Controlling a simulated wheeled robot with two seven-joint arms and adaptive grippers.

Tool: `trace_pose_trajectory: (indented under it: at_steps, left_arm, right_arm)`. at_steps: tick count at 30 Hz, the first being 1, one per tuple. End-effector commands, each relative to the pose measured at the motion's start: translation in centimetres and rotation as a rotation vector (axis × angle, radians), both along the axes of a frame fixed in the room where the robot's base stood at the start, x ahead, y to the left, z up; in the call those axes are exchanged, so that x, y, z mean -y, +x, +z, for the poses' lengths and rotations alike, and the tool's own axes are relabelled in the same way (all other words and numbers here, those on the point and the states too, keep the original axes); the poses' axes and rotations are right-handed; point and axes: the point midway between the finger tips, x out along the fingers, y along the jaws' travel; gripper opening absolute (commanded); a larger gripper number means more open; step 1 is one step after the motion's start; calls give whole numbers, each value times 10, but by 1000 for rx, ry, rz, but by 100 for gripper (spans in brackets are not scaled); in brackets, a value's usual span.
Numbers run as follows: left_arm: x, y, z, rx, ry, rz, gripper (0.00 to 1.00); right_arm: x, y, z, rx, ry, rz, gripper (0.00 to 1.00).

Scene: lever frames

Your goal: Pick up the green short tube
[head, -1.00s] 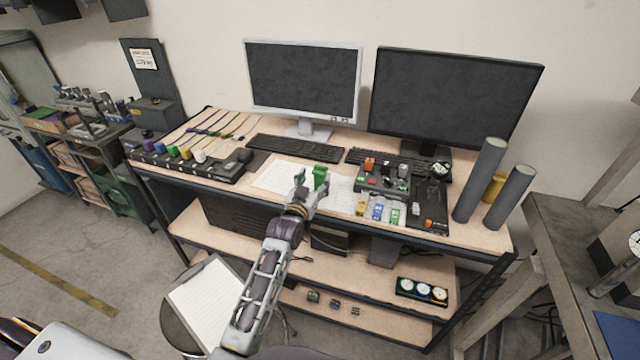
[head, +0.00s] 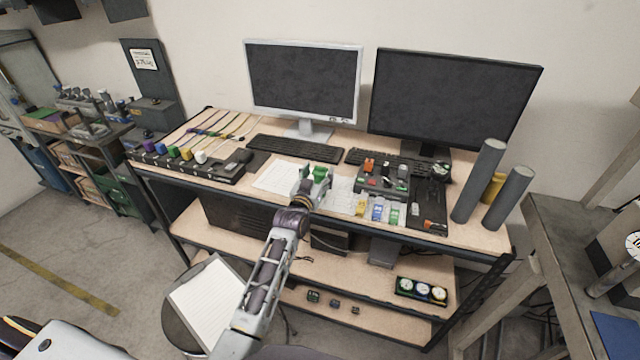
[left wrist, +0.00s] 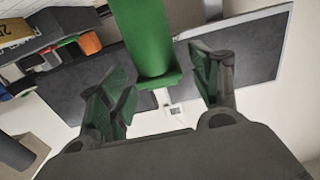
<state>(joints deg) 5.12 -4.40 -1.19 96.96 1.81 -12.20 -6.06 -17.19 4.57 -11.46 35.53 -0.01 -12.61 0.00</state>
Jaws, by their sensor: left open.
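The green short tube (head: 319,172) is over the papers on the middle of the desk in the head view. In the left wrist view the green tube (left wrist: 146,35) is large and close, its flared end towards me. My left gripper (head: 315,180) is open at the tube. In the left wrist view my left gripper's fingers (left wrist: 165,75) stand apart, one on each side of the tube's end, with a gap visible on the right. Part of the tube is hidden by the gripper in the head view. My right gripper is not in view.
Two monitors (head: 303,85) and keyboards stand behind. A dark tray (head: 382,181) with small parts and several coloured pieces lie to the right. Tall grey tubes (head: 480,180) stand at the desk's right end. A row of coloured plugs (head: 185,155) lies left.

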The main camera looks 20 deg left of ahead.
Motion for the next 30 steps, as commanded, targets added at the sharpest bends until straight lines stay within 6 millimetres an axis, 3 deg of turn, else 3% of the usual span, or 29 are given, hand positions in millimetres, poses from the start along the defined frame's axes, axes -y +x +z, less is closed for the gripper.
trace_pose_trajectory:
  at_steps: [9, 25, 30]
  left_arm:
    - [1, 20, 0, 0, 0, 0, 63]
    - [1, 21, 0, 0, 0, 0, 63]
    - [1, 21, 0, 0, 0, 0, 41]
  right_arm:
    - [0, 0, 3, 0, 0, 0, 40]
    - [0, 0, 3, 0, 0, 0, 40]
    - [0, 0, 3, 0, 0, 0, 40]
